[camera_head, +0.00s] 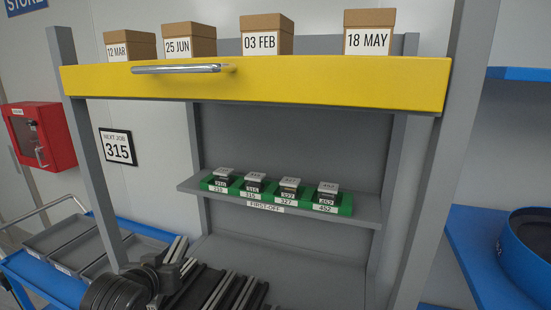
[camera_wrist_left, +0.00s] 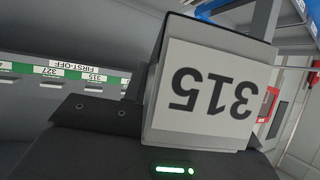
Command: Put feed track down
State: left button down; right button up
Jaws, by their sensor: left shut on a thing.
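The feed track (camera_wrist_left: 212,100) shows large in the left wrist view as a grey block with a white label reading 315, upside down in that picture. My left gripper (camera_head: 168,268) is at the bottom left of the head view, shut on the track. It is beside several dark and light rails (camera_head: 222,291) on the lower shelf. In the head view the arm and gripper hide most of the held track, and I cannot tell whether it touches the shelf. My right gripper is not in view.
A yellow drawer front (camera_head: 270,82) with a chrome handle spans above. Green holders (camera_head: 344,204) labelled FIRST-OFF stand on the middle shelf. A sign (camera_head: 117,147) reads NEXT JOB 315. Grey bins (camera_head: 60,232) are at left. The lower shelf (camera_head: 300,272) looks clear right of the rails.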

pick_arm(q)
jog(key=a+r+n+y, duration=0.1)
jog(key=a+r, duration=0.3)
jog(key=r, duration=0.2)
jog(key=d+m+h, duration=0.1)
jog(key=d, duration=0.6)
notch_tip(320, 180, down, 14)
jog(key=s+b, duration=0.1)
jog(key=b, duration=0.6)
jog(key=shift+s+a, duration=0.25)
jog(key=shift+a, duration=0.15)
